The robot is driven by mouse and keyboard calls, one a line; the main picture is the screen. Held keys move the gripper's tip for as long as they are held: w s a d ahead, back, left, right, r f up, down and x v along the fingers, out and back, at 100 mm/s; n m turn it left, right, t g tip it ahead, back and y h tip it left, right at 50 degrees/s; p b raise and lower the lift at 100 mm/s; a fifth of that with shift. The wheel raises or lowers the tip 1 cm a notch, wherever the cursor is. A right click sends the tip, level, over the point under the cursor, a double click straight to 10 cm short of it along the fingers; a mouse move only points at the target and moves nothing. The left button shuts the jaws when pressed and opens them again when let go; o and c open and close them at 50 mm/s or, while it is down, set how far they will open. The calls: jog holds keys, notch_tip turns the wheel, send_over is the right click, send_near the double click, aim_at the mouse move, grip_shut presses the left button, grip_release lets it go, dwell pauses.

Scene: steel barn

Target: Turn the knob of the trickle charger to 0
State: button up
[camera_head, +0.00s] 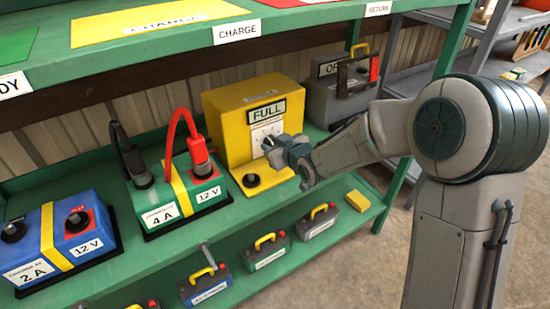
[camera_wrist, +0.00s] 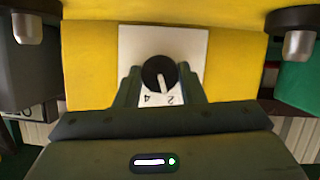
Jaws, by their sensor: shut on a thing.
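The trickle charger is a yellow unit (camera_head: 226,118) with a FULL sign, on the green shelf in the head view. Its yellow front (camera_wrist: 235,62) fills the top of the wrist view. A white dial plate (camera_wrist: 185,42) carries a round black knob (camera_wrist: 158,76) with a pale pointer line. The figures 4 and 2 show below the knob in the wrist view; the pointer's pale end lies between them, nearer the 2. The other figures are hidden. My gripper (camera_wrist: 159,73) is shut on the knob, one finger on each side. In the head view my gripper (camera_head: 272,147) covers the knob.
A green battery (camera_head: 165,211) with red and black clamps and a blue battery (camera_head: 28,246) stand left of the charger. A grey box (camera_head: 325,105) stands behind at the right. The upper shelf (camera_head: 120,58) overhangs the charger. Several small handled batteries line the lower shelf.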

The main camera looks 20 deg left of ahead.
jog(key=n+b, duration=0.1)
jog(key=b, duration=0.3)
jog(key=f+n+t+b, duration=0.1)
jog(key=b, duration=0.3)
jog(key=shift+s+a+h, duration=0.1)
jog(key=shift+a+h, duration=0.05)
jog(key=shift+h, duration=0.25)
jog(key=n+t+b, duration=0.1)
jog(key=n+b, duration=0.1)
jog(key=b, duration=0.3)
jog(key=shift+s+r+h, duration=0.1)
jog(key=shift+h, duration=0.2)
jog(key=shift+a+r+n+t+b, duration=0.1)
jog(key=shift+r+n+t+b, duration=0.1)
jog(key=shift+n+t+b, duration=0.55)
jog(key=shift+n, duration=0.65)
jog(key=shift+t+h, duration=0.3)
jog(key=shift+t, duration=0.05)
jog(key=o, duration=1)
jog(key=p+v, duration=0.4)
jog(key=v, duration=1)
